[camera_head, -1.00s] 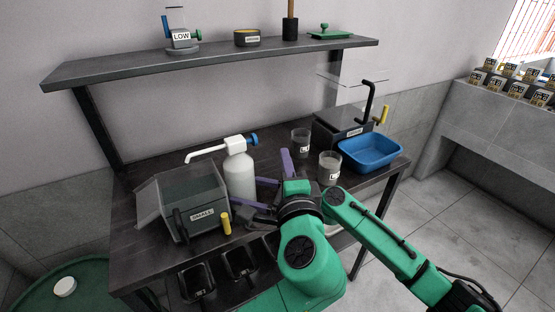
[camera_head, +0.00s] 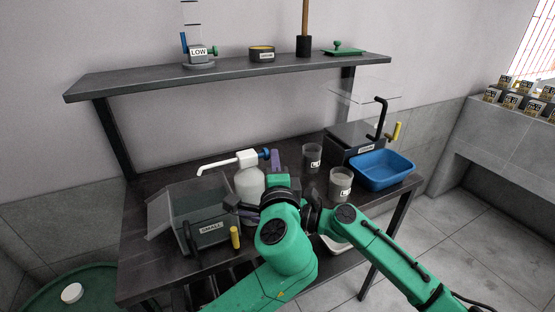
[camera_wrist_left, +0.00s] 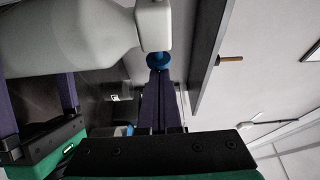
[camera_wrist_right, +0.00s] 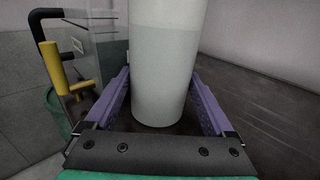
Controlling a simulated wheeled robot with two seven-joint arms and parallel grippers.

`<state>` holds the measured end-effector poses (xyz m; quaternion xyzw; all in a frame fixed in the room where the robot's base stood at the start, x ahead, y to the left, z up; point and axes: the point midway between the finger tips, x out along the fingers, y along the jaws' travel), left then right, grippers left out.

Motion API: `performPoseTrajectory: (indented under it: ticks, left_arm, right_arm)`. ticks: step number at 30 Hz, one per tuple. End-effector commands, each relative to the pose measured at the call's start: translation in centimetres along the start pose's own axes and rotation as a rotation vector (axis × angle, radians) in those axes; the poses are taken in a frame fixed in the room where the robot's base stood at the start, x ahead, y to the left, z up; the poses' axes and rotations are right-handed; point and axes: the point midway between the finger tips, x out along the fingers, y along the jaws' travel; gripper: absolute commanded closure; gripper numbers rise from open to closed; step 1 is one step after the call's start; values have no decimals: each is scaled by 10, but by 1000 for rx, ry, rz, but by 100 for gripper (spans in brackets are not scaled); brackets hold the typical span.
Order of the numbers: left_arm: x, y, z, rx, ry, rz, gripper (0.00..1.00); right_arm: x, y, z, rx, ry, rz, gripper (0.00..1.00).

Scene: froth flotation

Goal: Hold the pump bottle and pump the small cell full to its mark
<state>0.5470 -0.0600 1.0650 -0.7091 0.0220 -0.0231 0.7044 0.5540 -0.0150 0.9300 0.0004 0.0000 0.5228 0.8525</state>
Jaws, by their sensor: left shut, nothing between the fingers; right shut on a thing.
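The white pump bottle (camera_head: 249,183) stands upright beside the small cell (camera_head: 205,213), a clear box with a SMALL label. Its white spout (camera_head: 222,165) points left over the cell, and a blue knob (camera_head: 266,154) is at the pump head's right end. My left gripper (camera_head: 276,160) is shut and empty, its purple fingertips right at the blue knob; they also show in the left wrist view (camera_wrist_left: 160,78). I cannot tell if they touch it. My right gripper (camera_wrist_right: 163,95) is shut around the lower bottle, one finger each side. The cell's fill level and mark are not readable.
Two beakers (camera_head: 340,184) and a blue tray (camera_head: 382,170) stand to the right, with a dark crank device (camera_head: 356,142) behind. A yellow handle (camera_head: 235,237) sits at the cell's front right. A shelf (camera_head: 230,72) runs above the table.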

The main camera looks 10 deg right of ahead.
Motion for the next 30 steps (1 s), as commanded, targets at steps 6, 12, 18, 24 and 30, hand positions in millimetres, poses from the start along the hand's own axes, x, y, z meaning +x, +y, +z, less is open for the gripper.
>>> performPoseTrajectory:
  ticks: [6, 12, 18, 24, 30]
  left_arm:
    - [-7, 0, 19, -1, -2, 0, 100]
    - [-7, 0, 19, 0, -4, 0, 100]
    - [-3, 0, 10, 1, -4, 0, 100]
    - [0, 1, -22, -1, 1, 1, 100]
    - [-46, 1, -20, -3, 4, 2, 100]
  right_arm:
    - [0, -1, 0, 0, 0, -2, 100]
    - [0, -1, 0, 1, 0, -3, 100]
    - [-1, -2, 0, 1, 0, -4, 100]
    - [-1, -1, 0, 0, 0, -3, 100]
    - [0, -1, 0, 0, 1, -2, 100]
